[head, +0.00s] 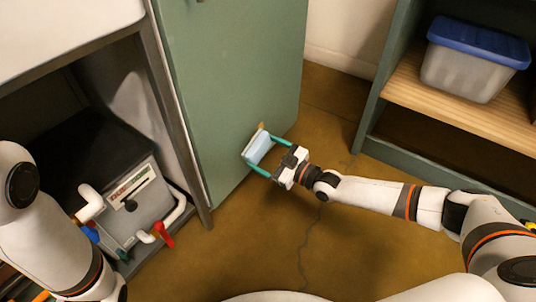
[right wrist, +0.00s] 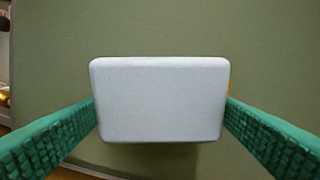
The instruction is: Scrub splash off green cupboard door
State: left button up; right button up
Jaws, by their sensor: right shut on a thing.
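The green cupboard door (head: 235,60) stands open in the head view and fills the background of the right wrist view (right wrist: 270,40). My right gripper (head: 262,151) is shut on a pale blue-white sponge block (head: 258,148), held between its green fingers. The sponge is at the lower part of the door; I cannot tell if it touches. In the right wrist view the sponge (right wrist: 160,100) hides the door behind it. A small orange mark, probably the splash (head: 261,125), shows at the sponge's upper edge. My left gripper is out of view.
An open cabinet at left holds a grey box (head: 130,205) with white pipes and a red valve handle (head: 164,235). At right, a wooden shelf (head: 450,107) carries a clear bin with a blue lid (head: 480,42). The brown floor between is clear.

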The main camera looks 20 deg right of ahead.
jog(key=shift+b+x, duration=0.3)
jog(key=shift+x, duration=0.65)
jog(key=shift+d, duration=0.1)
